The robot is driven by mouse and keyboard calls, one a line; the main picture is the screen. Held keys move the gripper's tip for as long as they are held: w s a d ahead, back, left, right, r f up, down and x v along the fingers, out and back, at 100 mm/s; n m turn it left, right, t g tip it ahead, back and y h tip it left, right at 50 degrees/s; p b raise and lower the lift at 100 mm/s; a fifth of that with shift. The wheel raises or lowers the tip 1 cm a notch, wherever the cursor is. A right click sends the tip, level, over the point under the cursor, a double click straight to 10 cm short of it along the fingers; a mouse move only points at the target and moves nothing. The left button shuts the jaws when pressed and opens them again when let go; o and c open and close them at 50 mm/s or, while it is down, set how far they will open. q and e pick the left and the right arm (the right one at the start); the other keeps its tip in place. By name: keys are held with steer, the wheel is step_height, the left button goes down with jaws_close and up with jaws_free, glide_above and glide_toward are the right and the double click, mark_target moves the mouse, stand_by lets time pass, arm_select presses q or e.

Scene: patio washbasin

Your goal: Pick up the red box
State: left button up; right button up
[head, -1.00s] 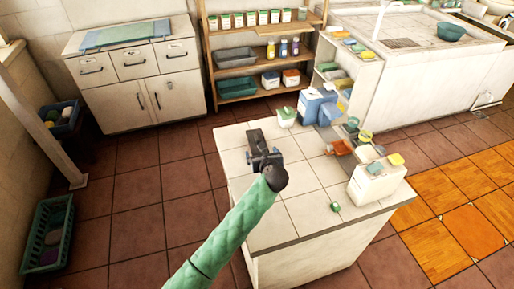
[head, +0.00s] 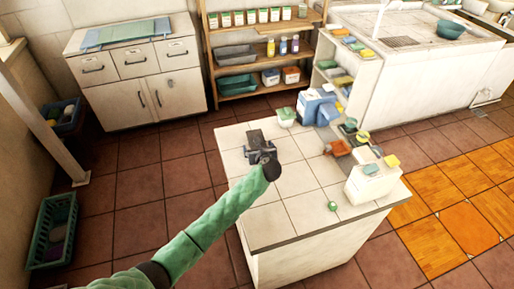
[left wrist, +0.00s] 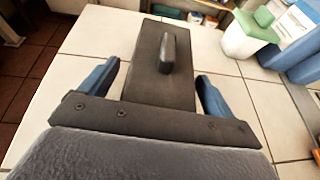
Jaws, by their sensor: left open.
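My left gripper (head: 259,152) is over the far left part of the white tiled counter (head: 290,205). There are gaps between the fingers and the block. This block also shows in the head view (head: 255,136), just beyond the gripper. It looks dark, not clearly red. A red-orange item (head: 338,148) lies further right on the counter. My right gripper is not in view.
A white and blue container (head: 316,105) and a green-lidded tub (head: 286,117) stand at the counter's back. A white box (head: 370,185) and a small green item (head: 332,206) are at the right.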

arm_select(q)
steer(key=shift+c, duration=0.2)
steer(key=c, duration=1.1)
